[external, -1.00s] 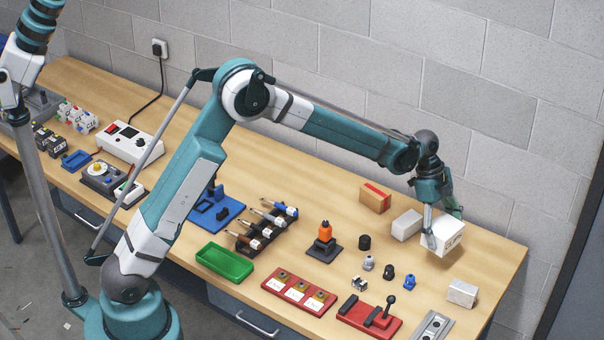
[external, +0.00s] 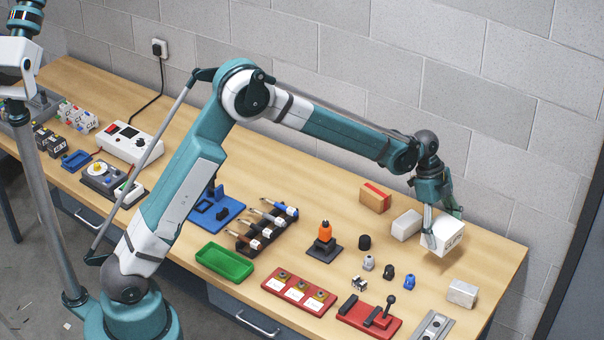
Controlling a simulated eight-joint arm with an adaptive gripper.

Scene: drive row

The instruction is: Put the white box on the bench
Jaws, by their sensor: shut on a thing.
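My gripper (external: 443,222) is at the right end of the bench, pointing down and shut on a white box (external: 446,240) with dark print on its front. The box is slightly tilted. Whether its underside touches the bench cannot be told from this view. The wooden bench (external: 330,185) runs along the block wall, and its bare top shows around the box. A plain white block (external: 407,225) lies just left of the held box.
A brown box with a red stripe (external: 375,197) is behind left. A small whitish block (external: 462,293) lies in front right. Small black, grey and blue parts (external: 388,272) stand in front left. A red fixture (external: 369,317) is nearer the front edge. Bare bench lies to the right.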

